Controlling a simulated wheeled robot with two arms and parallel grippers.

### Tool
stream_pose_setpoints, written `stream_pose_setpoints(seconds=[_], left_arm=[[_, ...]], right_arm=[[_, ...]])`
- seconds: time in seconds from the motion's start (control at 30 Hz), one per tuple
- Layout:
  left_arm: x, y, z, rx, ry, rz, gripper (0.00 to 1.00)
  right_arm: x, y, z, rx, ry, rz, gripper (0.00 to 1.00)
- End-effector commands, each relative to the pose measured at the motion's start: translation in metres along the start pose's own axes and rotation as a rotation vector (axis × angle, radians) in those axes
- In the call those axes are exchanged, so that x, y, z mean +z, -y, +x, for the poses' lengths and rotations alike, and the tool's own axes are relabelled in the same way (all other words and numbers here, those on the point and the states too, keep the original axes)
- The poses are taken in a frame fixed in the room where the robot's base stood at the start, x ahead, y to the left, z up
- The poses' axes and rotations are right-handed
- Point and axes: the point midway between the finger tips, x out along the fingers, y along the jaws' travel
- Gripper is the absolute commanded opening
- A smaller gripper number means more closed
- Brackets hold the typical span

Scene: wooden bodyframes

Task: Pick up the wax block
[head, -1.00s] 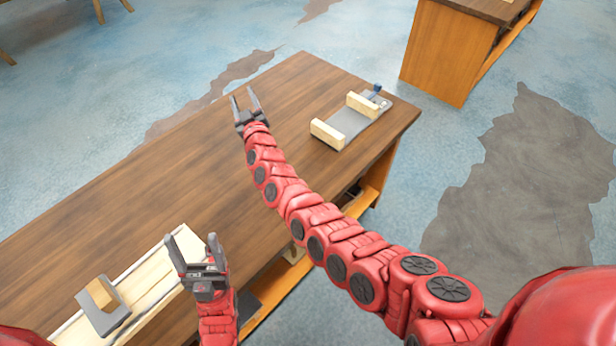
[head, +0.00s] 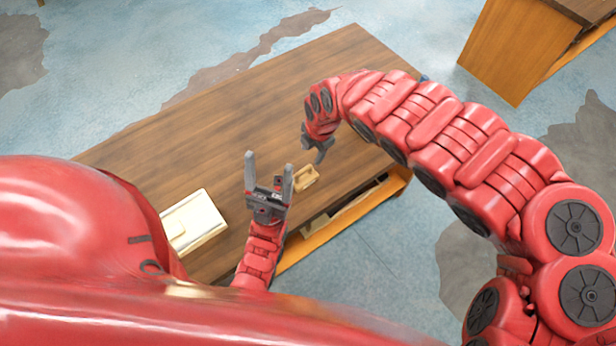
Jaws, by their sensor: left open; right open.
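A small tan block (head: 305,178) with a hollow in its top lies on the wooden table (head: 240,125); it may be the wax block, but I cannot be sure. My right gripper (head: 313,146) hangs just above and beyond it, pointing down, open and seemingly empty. My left gripper (head: 268,164) is left of the block, open, empty, its fingers pointing up in the picture. My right arm hides the table's right end.
A cream board or tray (head: 192,220) lies at the table's left near part, partly hidden by my body. The middle and far table top are clear. A second wooden table (head: 515,50) stands at the upper right. A shelf (head: 330,218) runs under the near edge.

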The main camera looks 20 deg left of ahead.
Motion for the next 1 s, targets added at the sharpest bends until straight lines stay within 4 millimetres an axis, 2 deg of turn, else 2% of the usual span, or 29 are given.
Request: stream_pose_setpoints(seconds=[0.03, 0.47, 0.53, 0.87, 1.0], left_arm=[[0.004, -0.001, -0.022, 0.0, 0.0, 0.0, 0.72], [0.016, -0.005, -0.097, 0.0, 0.0, 0.0, 0.72], [0.014, -0.004, -0.084, 0.0, 0.001, 0.0, 0.72], [0.013, -0.004, -0.078, 0.0, 0.0, 0.0, 0.72], [0.012, -0.004, -0.072, 0.0, 0.0, 0.0, 0.72]], right_arm=[[0.0, 0.002, 0.02, 0.003, -0.002, 0.001, 0.54], [-0.003, 0.0, 0.092, 0.006, -0.006, 0.004, 0.54], [-0.003, -0.002, 0.09, 0.001, -0.005, 0.003, 0.54], [-0.002, -0.004, 0.11, 0.005, -0.003, 0.002, 0.54], [-0.006, -0.006, 0.125, 0.004, -0.006, 0.0, 0.54]])
